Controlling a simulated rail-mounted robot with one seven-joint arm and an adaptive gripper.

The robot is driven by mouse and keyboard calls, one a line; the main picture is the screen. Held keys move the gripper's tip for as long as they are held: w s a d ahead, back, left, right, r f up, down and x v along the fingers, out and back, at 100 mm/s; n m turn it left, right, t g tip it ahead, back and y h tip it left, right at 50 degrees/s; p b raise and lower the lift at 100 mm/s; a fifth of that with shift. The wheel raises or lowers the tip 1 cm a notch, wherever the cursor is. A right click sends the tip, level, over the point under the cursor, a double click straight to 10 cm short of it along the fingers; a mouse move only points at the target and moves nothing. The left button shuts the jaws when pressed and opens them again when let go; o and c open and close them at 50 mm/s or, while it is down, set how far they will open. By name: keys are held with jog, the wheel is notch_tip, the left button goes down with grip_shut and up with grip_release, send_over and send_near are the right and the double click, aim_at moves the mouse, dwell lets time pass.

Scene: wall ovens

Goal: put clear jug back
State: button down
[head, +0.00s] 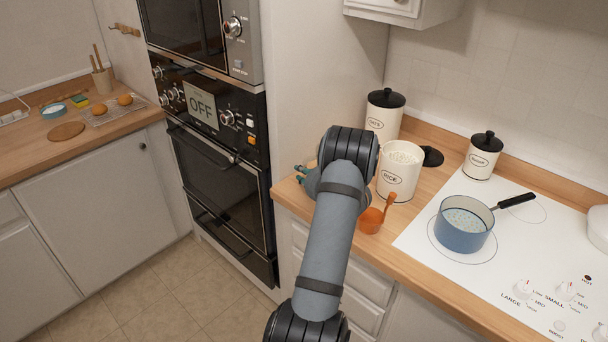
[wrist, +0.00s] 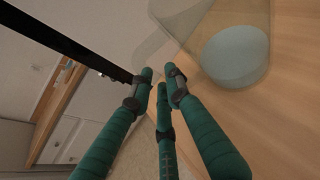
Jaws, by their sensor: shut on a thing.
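The clear jug (wrist: 238,20) shows at the upper right of the wrist view, a see-through body with a pale blue-grey round mass inside or at its base. Its clear handle part (wrist: 165,38) reaches to my gripper (wrist: 162,80), whose green fingers are closed together there. My gripper is shut on the jug at this part. The wooden counter lies behind the jug; I cannot tell whether the jug touches it. In the head view only a bit of my gripper (head: 306,180) shows left of my arm's end. The jug is hidden there behind my arm.
A rice canister (head: 398,172), an orange scoop (head: 372,219) and a black lid (head: 432,156) stand close right of my arm. A blue pot (head: 463,224) is on the white hob. The wall ovens (head: 215,150) rise left of the counter.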

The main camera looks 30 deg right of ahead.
jog(key=shift+d+f, duration=0.15)
jog(key=shift+f, duration=0.05)
jog(key=shift+f, duration=0.2)
jog(key=c, duration=1.7)
grip_release()
jog(key=shift+o, duration=0.2)
jog(key=shift+r, duration=0.2)
jog(key=shift+s, duration=0.25)
jog(key=b+v, duration=0.2)
jog(key=v, duration=0.9)
jog(key=shift+s+r, duration=0.2)
jog(key=shift+o, duration=0.2)
